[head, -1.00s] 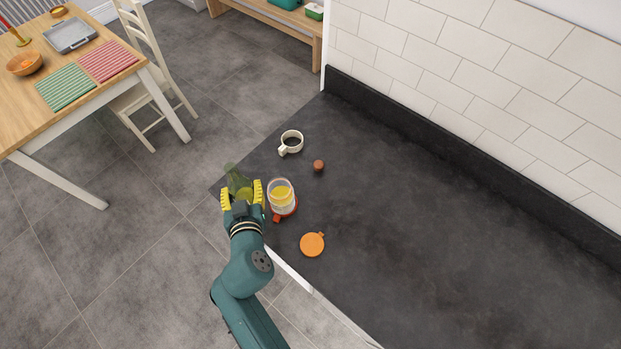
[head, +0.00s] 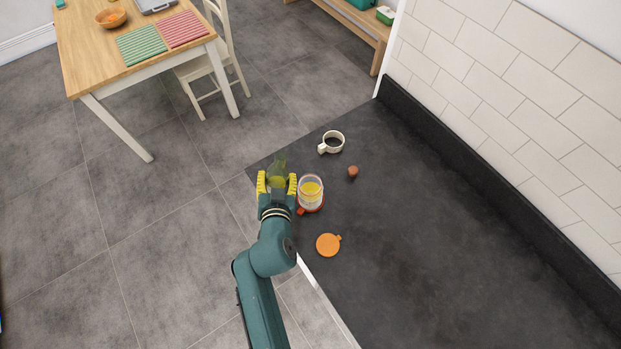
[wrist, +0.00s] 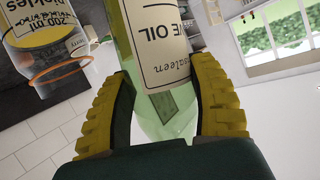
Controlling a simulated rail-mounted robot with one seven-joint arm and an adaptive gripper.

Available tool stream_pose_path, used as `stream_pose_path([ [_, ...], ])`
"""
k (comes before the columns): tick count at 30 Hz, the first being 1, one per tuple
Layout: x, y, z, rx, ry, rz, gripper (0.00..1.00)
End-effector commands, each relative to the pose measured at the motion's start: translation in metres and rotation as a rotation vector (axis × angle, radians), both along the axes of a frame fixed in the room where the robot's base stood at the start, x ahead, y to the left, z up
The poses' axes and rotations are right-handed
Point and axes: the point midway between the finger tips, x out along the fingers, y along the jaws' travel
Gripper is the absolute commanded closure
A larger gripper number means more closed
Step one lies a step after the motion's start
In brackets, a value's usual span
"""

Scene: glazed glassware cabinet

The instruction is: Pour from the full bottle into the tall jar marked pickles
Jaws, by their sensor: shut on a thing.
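My gripper (head: 277,185) is shut on a green glass bottle, whose neck end shows in the head view (head: 278,167). In the wrist view the bottle (wrist: 150,50) runs between the yellow finger pads and carries a cream label with "OIL" readable. The jar (head: 311,188) stands on the dark counter just right of my gripper, with yellow contents. In the wrist view the jar (wrist: 45,35) is upper left, upside down, its label reading "Pickles", with an orange ring near its mouth. The bottle is apart from the jar. I see no stream of liquid.
A small brown stopper (head: 353,172) and a white mug (head: 331,142) with dark contents are beyond the jar. The counter to the right is clear. A wooden table (head: 130,45) stands far left.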

Motion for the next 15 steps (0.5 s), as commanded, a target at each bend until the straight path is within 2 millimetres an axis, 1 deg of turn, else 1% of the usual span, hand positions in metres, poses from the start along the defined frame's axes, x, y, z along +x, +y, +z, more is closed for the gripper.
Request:
stream_pose_path([
  [1,0.0009,0.0000,0.0066,0.031,-0.003,0.000,0.81],
  [15,0.0014,-0.0003,0.0032,0.303,0.016,0.000,0.81],
])
